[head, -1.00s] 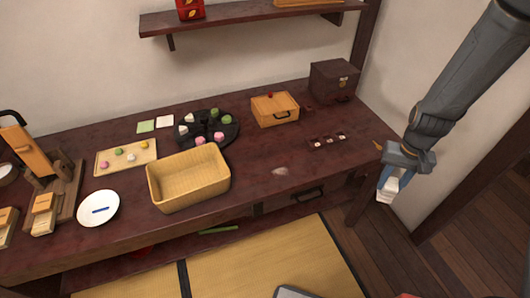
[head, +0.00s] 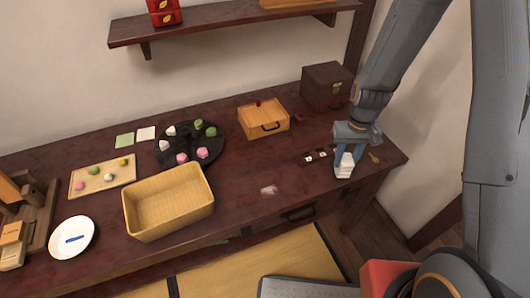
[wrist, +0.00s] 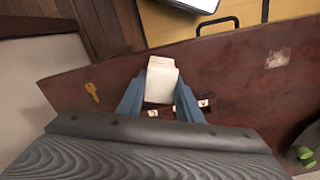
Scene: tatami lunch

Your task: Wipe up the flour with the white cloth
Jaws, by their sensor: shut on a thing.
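My gripper (head: 346,152) is shut on the white cloth (head: 344,166), which hangs folded below the fingers. It is over the right end of the dark red table (head: 235,215). In the wrist view the cloth (wrist: 162,78) shows between the two blue fingers. The flour (head: 269,190) is a pale smudge near the table's front edge, left of my gripper and apart from the cloth. The flour also shows in the wrist view (wrist: 278,58), at the upper right.
Small dark tiles (head: 309,157) lie just left of the cloth, and a brass key (head: 374,157) lies to its right. A wicker basket (head: 168,236) stands left of the flour. A wooden box (head: 263,121) and black tray (head: 206,155) stand farther back. The table around the flour is clear.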

